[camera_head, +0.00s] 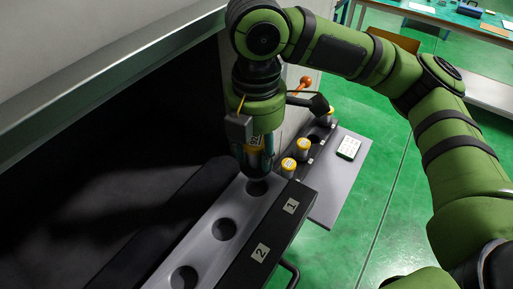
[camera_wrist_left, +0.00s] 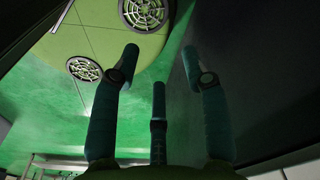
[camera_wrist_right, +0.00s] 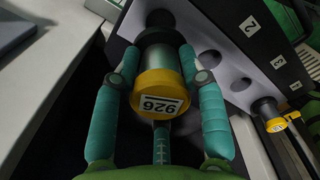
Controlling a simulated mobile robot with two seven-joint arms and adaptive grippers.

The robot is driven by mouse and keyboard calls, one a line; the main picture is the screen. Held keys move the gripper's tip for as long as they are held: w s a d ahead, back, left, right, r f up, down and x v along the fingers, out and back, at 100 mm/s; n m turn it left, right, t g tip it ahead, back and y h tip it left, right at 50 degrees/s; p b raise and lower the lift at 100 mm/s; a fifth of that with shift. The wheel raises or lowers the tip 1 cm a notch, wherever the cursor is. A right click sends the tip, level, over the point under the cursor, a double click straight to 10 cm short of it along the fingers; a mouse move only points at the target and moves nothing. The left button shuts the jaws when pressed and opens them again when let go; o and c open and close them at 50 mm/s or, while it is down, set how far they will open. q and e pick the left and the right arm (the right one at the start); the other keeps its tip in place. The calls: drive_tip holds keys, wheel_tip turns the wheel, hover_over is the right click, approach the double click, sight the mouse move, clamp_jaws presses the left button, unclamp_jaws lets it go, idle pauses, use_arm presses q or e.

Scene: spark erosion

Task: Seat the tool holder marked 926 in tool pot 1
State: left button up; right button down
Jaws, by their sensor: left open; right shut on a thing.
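My right gripper (camera_head: 257,160) is shut on the tool holder with a yellow band (camera_wrist_right: 160,88), grey body and dark lower end. The label on its band reads 926 in the right wrist view. In the head view the holder stands over the nearest-to-arm hole of the grey pot rack (camera_head: 206,252), beside the plate marked 1 (camera_head: 291,205). The dark end meets the hole of pot 1 (camera_head: 258,187); I cannot tell how deep it sits. My left gripper (camera_wrist_left: 165,75) is open and empty in the left wrist view, outside the head view.
Empty holes, including pot 2 (camera_head: 224,229), continue along the rack. Yellow-topped holders (camera_head: 302,145) stand in a dark rack on a grey table (camera_head: 325,203) beyond. A white keypad-like device (camera_head: 348,148) lies there. A dark handle (camera_head: 290,272) juts from the rack's side.

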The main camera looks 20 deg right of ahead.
sight(257, 173)
wheel_tip(257, 173, down, 2)
drive_tip(key=shift+f, duration=0.1)
wheel_tip(257, 173, down, 3)
drive_tip(key=shift+r+b, duration=0.15)
drive_tip(key=shift+b, duration=0.3)
use_arm(q)
drive_tip(key=shift+w+a+f, duration=0.2)
drive_tip(key=shift+w+f, duration=0.05)
drive_tip(key=shift+f, duration=0.25)
drive_tip(key=shift+w+a+f, duration=0.15)
drive_tip(key=shift+w+f, duration=0.1)
drive_tip(key=shift+f, duration=0.25)
use_arm(e)
drive_tip(key=shift+f, duration=0.75)
use_arm(q)
drive_tip(key=shift+d, duration=0.25)
use_arm(e)
drive_tip(key=shift+f, duration=0.4)
drive_tip(key=c, duration=0.6)
unclamp_jaws()
